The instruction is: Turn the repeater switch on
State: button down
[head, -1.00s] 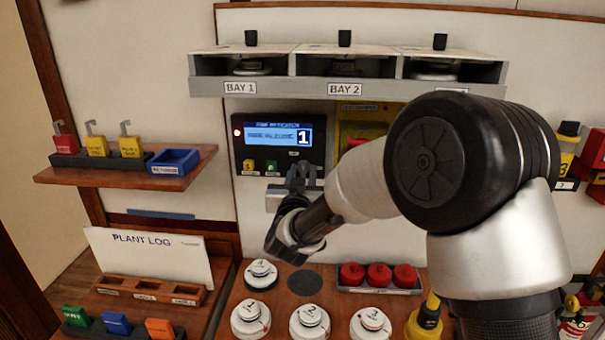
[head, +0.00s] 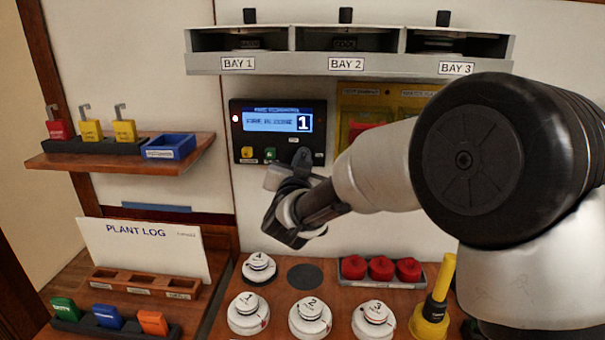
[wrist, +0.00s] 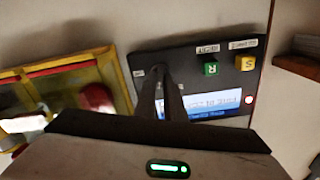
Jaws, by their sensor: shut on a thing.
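The dark panel (head: 236,152) hangs on the wall under the bays, with a lit blue display (head: 277,123) that ends in a large 1. It has a yellow button (head: 248,153) and a green button (head: 270,154); they also show in the wrist view as yellow (wrist: 245,63) and green (wrist: 211,69). My gripper (head: 302,157) is at the panel's lower right. Its fingers (wrist: 165,75) are close together at the panel, shut on a small part there that appears to be the repeater switch. The fingers hide the switch, so its position cannot be read.
A yellow-framed box (head: 342,118) with red parts is right of the panel, close to my arm. The bay shelf (head: 300,65) juts out above. Below are white detectors (head: 311,318), a tray of red caps (head: 381,268) and a yellow-and-black tool (head: 432,315).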

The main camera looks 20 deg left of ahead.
jog(key=m+b, duration=0.8)
jog(key=b, duration=0.1)
jog(key=m+b, duration=0.3)
jog(key=b, duration=0.1)
jog(key=shift+d+f+m, duration=0.1)
jog(key=shift+f+m, duration=0.2)
jog(key=shift+m, duration=0.1)
jog(key=shift+r+m+b, duration=0.1)
jog(key=shift+m+b, duration=1.1)
jog(key=shift+b, duration=0.05)
jog(key=c, duration=1.8)
grip_release()
jog(key=shift+c, duration=0.2)
